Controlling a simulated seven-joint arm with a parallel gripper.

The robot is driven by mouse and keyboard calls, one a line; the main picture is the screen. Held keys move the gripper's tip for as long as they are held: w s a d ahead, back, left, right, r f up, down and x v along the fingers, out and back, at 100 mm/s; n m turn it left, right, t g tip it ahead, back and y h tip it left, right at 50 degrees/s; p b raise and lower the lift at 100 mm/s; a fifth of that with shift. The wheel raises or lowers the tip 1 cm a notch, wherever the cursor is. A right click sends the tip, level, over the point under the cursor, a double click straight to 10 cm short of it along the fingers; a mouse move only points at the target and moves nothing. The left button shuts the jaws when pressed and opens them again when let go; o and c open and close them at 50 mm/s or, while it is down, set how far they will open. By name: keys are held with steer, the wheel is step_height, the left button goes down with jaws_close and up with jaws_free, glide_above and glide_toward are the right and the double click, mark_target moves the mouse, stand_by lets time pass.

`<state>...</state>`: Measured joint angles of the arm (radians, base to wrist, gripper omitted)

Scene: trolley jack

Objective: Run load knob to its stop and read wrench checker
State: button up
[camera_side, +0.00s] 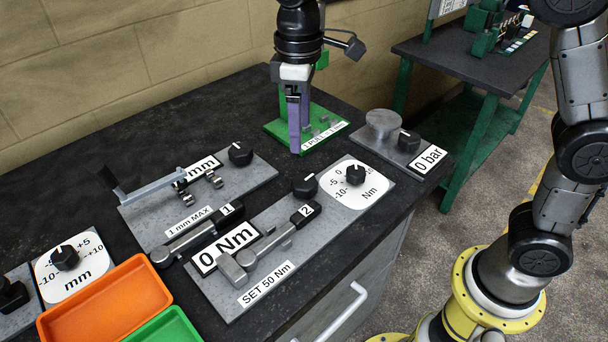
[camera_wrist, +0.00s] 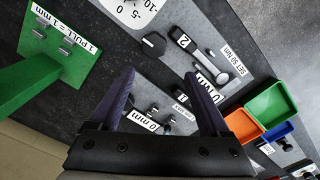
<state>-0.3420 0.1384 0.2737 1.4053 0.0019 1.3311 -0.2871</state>
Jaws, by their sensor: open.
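The wrench checker (camera_side: 222,291) is a grey plate with a "0 Nm" display (camera_side: 225,248), a "SET 50 Nm" label and a wrench marked 2 (camera_side: 265,245). A black knob (camera_side: 304,186) stands at its far end; it also shows in the wrist view (camera_wrist: 153,44). Beside it a round white Nm dial (camera_side: 344,198) carries another black knob (camera_side: 355,174). I cannot tell for sure which is the load knob. My gripper (camera_side: 295,148) is open and empty, pointing down beyond the checker by the green stand. In the wrist view its purple fingers (camera_wrist: 164,90) are spread apart.
A grey gauge plate with an mm display (camera_side: 203,167) and black knob (camera_side: 240,153) lies left of the checker. A green stand (camera_side: 320,118) is close behind my gripper. A "0 bar" unit (camera_side: 430,158) stands right. Orange (camera_side: 60,316) and green trays (camera_side: 165,328) are at front left.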

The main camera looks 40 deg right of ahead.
mark_target(304, 181)
steer(key=f, duration=0.4)
steer(key=d+f, duration=0.1)
steer(key=f, duration=0.8)
steer(key=shift+w+d+f, duration=0.15)
steer(key=shift+w+f, duration=0.05)
steer(key=shift+f, duration=0.05)
steer(key=shift+m, duration=0.3)
steer(key=c, duration=1.1)
